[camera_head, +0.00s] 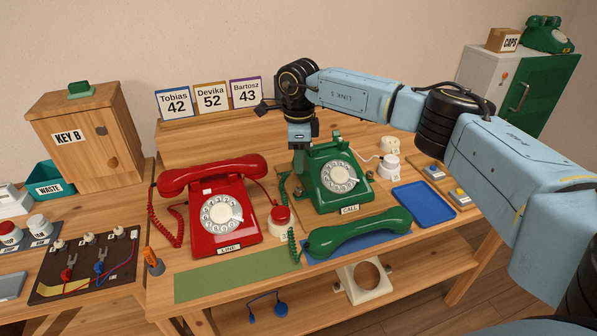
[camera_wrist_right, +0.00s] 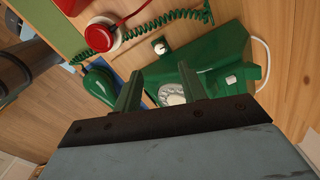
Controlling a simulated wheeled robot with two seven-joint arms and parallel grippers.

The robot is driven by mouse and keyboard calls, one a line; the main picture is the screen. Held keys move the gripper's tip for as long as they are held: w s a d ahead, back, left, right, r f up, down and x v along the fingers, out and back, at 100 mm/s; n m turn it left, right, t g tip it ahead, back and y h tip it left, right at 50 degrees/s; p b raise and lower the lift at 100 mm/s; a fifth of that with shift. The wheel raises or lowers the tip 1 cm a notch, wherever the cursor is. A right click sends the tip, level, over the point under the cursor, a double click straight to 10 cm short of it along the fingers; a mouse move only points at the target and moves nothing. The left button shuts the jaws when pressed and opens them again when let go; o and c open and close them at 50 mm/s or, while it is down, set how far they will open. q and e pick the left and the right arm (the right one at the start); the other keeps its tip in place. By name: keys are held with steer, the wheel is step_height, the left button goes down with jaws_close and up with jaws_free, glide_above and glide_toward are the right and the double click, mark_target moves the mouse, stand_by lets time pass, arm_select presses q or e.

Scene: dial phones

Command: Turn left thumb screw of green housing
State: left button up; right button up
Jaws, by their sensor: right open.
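The green phone housing (camera_head: 341,176) stands on a wooden board, with its dial facing front; it also shows in the right wrist view (camera_wrist_right: 222,62). A small silver knob, seemingly the left thumb screw (camera_wrist_right: 160,46), sits on the board beside the housing in that view. In the head view I cannot make it out clearly. My right gripper (camera_wrist_right: 161,74) is open and empty, its two fingers apart, with the screw beyond the gap between the tips. In the head view the right gripper (camera_head: 300,157) hangs down at the housing's left rear side. My left gripper is not in view.
The green handset (camera_head: 358,232) lies on a blue mat in front of the housing. A red button (camera_head: 281,215) and a red phone (camera_head: 221,214) stand left. A blue tray (camera_head: 424,203) is right. The coiled green cord (camera_head: 292,245) runs along the left.

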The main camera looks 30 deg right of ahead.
step_height(320, 180, up, 4)
steer(key=shift+r, duration=0.1)
stand_by(0.6)
